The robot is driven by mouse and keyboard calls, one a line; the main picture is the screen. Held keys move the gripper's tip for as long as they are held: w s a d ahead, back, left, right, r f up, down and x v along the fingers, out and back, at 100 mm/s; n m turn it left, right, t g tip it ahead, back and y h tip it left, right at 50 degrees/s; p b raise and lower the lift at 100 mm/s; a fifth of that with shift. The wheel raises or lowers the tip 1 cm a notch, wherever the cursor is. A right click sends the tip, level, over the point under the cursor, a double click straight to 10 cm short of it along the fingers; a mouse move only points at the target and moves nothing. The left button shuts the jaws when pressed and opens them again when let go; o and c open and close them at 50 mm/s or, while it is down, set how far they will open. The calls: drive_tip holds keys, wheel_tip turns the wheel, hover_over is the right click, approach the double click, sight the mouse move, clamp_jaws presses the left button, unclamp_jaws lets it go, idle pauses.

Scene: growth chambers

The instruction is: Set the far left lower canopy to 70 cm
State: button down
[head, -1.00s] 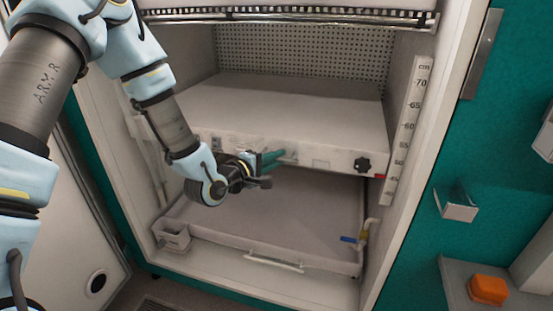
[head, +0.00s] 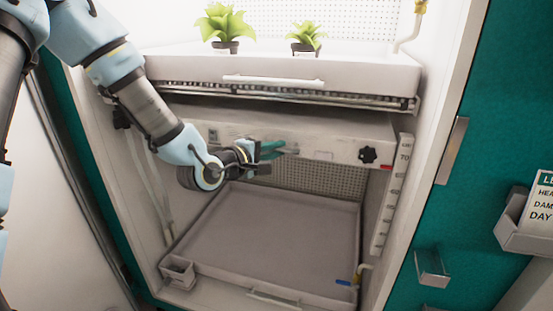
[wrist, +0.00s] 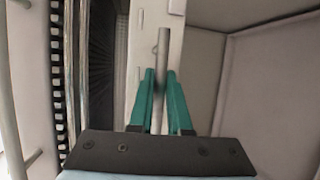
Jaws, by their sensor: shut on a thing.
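The lower canopy (head: 330,139) is a white slab with a black knob (head: 368,155) at the right of its front. It hangs high in the lower bay, just under the upper shelf. My gripper (head: 280,148) is shut on the canopy's front handle (head: 292,152). In the wrist view the grey handle bar (wrist: 163,42) runs between the teal fingers (wrist: 160,75). A red pointer (head: 386,168) at the canopy's right end sits a little below the 70 label of the cm scale (head: 393,195). The exact reading is too small to tell.
A grey tray (head: 275,235) lies on the bay floor below, with a blue-handled tap (head: 343,282) at its right. The upper tray (head: 340,70) above holds two potted plants. The chamber's side walls stand close on both sides. The space between canopy and lower tray is free.

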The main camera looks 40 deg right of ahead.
wheel_tip(320, 180, up, 4)
drive_tip(key=shift+f+p, duration=0.15)
drive_tip(key=shift+p, duration=0.65)
drive_tip(key=shift+w, duration=0.1)
drive_tip(key=shift+d+r, duration=0.1)
drive_tip(key=shift+r, duration=0.1)
drive_tip(key=c, duration=0.9)
unclamp_jaws()
drive_tip(key=shift+o, duration=0.2)
drive_tip(key=shift+f, duration=0.1)
